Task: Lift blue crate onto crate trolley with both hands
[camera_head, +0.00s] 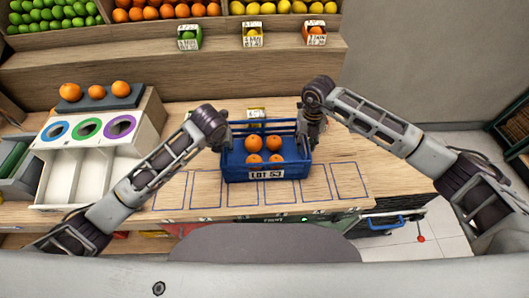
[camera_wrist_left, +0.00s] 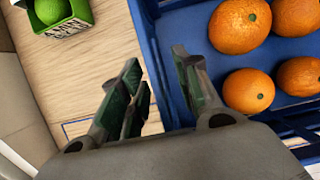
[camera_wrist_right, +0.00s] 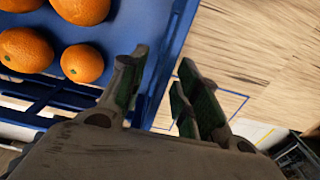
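The blue crate (camera_head: 235,173), labelled LOT 53, stands upright on the wooden counter with several oranges (camera_head: 254,143) in it. My left gripper (camera_head: 223,141) is at the crate's left side. In the left wrist view its fingers (camera_wrist_left: 158,90) are open, one on each side of the crate's side wall (camera_wrist_left: 165,70). My right gripper (camera_head: 311,131) is at the right side. In the right wrist view its fingers (camera_wrist_right: 163,95) are open, with the crate's wall (camera_wrist_right: 170,50) between them. I cannot clearly identify the crate trolley.
A sorting stand (camera_head: 95,135) with coloured rings and oranges on top stands at the left. Blue rectangles are marked along the counter's front (camera_head: 315,185). A blue handle-like part (camera_head: 385,222) shows below the counter's right front. Fruit shelves line the back.

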